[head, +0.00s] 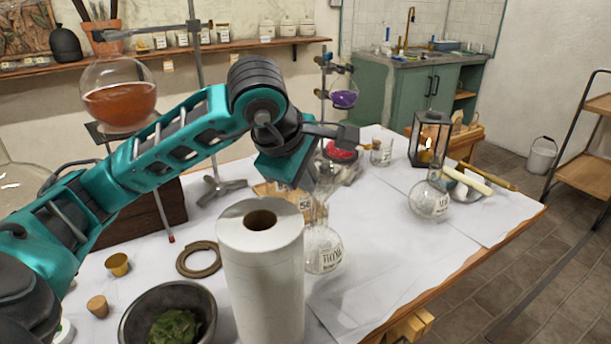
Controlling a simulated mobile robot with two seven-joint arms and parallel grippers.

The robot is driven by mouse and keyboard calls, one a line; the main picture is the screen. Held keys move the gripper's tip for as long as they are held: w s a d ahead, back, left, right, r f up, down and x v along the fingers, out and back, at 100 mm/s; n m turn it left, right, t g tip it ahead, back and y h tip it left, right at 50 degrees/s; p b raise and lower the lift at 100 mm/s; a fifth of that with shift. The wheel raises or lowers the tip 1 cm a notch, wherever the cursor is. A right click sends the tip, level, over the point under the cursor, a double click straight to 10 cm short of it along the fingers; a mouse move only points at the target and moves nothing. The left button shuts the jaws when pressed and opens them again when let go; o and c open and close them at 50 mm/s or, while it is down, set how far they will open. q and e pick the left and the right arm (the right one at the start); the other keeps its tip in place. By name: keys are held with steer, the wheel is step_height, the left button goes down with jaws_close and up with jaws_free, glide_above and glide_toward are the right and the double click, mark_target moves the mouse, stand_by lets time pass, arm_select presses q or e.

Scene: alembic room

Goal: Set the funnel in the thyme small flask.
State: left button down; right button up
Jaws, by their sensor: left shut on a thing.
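A small round clear flask (323,252) with a partly legible label, which seems to read thyme, stands on the white-covered table behind the paper roll. A clear glass funnel (326,178) is upright above it, wide end up. My left gripper (330,150) points away to the right and is shut on the funnel near its top. The funnel's lower end lines up with the flask's neck in this view; I cannot tell whether it is inside the neck or just above it. My right gripper is out of view.
A tall paper roll (262,275) stands close in front-left of the flask. Another small flask (429,200) stands to the right, near a lantern (430,138) and a mortar bowl. A bowl of herbs (168,315) and a cork ring (198,259) are at left. The table's right front is clear.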

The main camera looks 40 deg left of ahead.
arm_select(q)
steer(key=shift+f+b, duration=0.55)
steer(key=shift+b, duration=0.05)
stand_by(1.1)
steer(key=c, duration=1.2)
jaws_free()
steer(key=shift+r, duration=0.2)
steer(key=shift+r+p, duration=2.7)
steer(key=shift+r, duration=0.65)
